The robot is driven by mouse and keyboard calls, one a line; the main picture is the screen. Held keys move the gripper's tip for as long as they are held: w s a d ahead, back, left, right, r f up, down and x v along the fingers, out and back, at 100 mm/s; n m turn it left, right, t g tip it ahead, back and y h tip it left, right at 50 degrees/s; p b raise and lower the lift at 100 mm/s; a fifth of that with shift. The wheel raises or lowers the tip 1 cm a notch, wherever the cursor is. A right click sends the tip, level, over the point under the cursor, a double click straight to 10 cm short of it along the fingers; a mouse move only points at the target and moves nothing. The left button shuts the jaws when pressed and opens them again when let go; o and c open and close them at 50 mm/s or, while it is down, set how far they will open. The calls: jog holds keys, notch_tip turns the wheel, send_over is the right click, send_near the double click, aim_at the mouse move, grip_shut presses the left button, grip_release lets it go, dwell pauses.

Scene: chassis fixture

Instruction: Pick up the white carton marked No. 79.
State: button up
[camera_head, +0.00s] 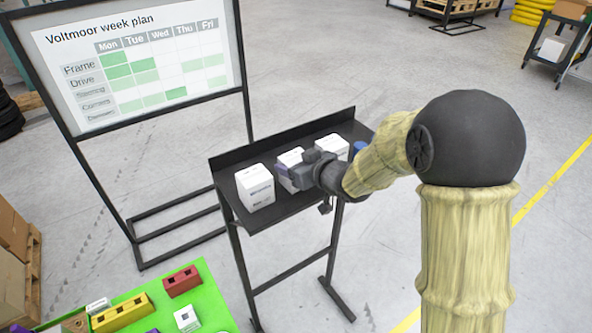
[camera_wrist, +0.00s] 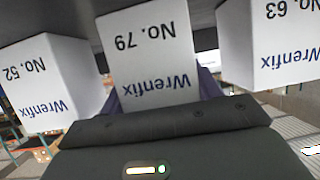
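The white carton marked No. 79 (camera_wrist: 152,60) is in the middle of the wrist view, its lettering upside down. It is the middle carton (camera_head: 288,160) on the dark stand (camera_head: 284,208) in the head view, partly hidden by my gripper. My gripper (camera_head: 296,174) is at this carton, with purplish fingers showing at both its sides in the wrist view. The fingertips are mostly hidden, so I cannot tell whether they press on it. The carton appears level with its neighbours on the stand.
Carton No. 52 (camera_wrist: 45,85) stands left and carton No. 63 (camera_wrist: 270,45) right of it in the wrist view, both close by. The stand has a raised back edge. A blue object (camera_head: 359,148) shows beyond my wrist. A week-plan board (camera_head: 140,60) stands behind left.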

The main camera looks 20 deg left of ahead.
jog(key=c, duration=0.3)
jog(key=shift+r, duration=0.1)
notch_tip(320, 180, up, 10)
jog(key=shift+f, duration=0.1)
dwell(0.8)
